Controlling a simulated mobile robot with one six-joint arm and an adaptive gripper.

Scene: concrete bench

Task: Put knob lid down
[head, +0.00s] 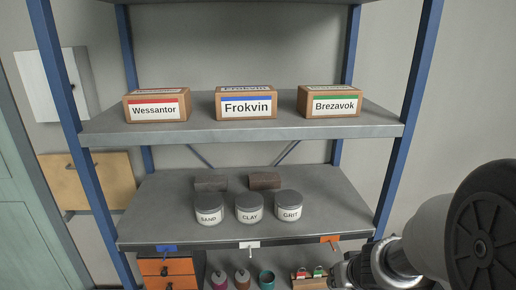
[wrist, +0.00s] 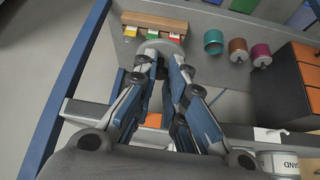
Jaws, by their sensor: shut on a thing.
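My gripper (wrist: 160,56) is shut on a pale grey round lid (wrist: 172,42), seen between and beyond the fingertips in the wrist view. The knob is hidden by the fingers. In the head view only part of my gripper (head: 345,275) shows at the bottom edge, and the lid cannot be made out. A teal canister (wrist: 213,41) stands open without a lid, to the right of the held lid in the wrist view. It also shows in the head view (head: 266,281). A brown canister (wrist: 237,45) and a magenta canister (wrist: 260,50) beside it carry knob lids.
A wooden rack (wrist: 148,20) with coloured cards or blocks lies just beyond the lid. An orange drawer unit (head: 166,267) stands left of the canisters. The shelf above (head: 160,225) holds sand, clay and grit tubs. Blue posts (wrist: 75,85) frame the shelving.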

